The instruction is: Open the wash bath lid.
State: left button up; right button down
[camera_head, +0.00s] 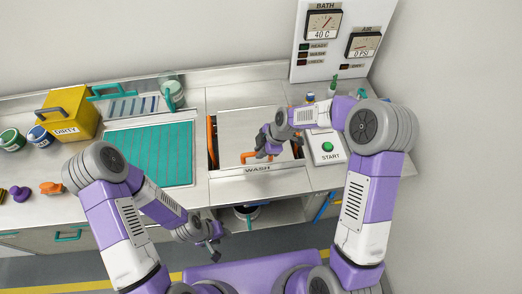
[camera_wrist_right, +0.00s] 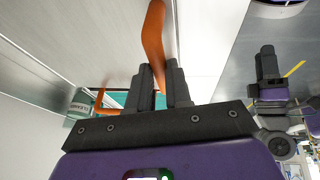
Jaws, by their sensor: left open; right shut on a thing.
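The wash bath lid (camera_head: 245,122) is a pale metal panel in the counter, behind the strip marked WASH (camera_head: 258,170). Dark gaps show beside the lid at its left and right; I cannot tell exactly how far it is raised. An orange handle (camera_wrist_right: 153,35) runs between the fingers of my right gripper (camera_wrist_right: 161,78), which is shut on it. In the head view my right gripper (camera_head: 264,148) is over the front part of the lid and hides part of the handle. My left gripper (camera_head: 214,244) is open and empty, low in front of the counter.
A teal mat (camera_head: 150,153) and a yellow DIRTY box (camera_head: 70,113) are left of the bath. A START button panel (camera_head: 326,146) is to its right, below the gauge panel (camera_head: 338,40). A dark container (camera_head: 246,212) is beneath the counter.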

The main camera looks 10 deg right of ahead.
jog(key=w+r+g+p, duration=0.2)
jog(key=w+r+p, duration=0.6)
jog(key=r, duration=0.5)
jog(key=shift+w+r+m+p, duration=0.3)
jog(key=shift+w+r+p, duration=0.05)
jog(key=shift+r+p, duration=0.05)
jog(key=shift+d, duration=0.15)
jog(key=c, duration=1.5)
grip_release()
jog(key=shift+f, duration=0.1)
jog(key=o, duration=0.4)
jog(key=shift+w+f, duration=0.15)
jog(key=shift+w, duration=0.2)
jog(key=shift+o, duration=0.2)
jog(key=shift+s, duration=0.2)
jog(key=shift+r, duration=0.25)
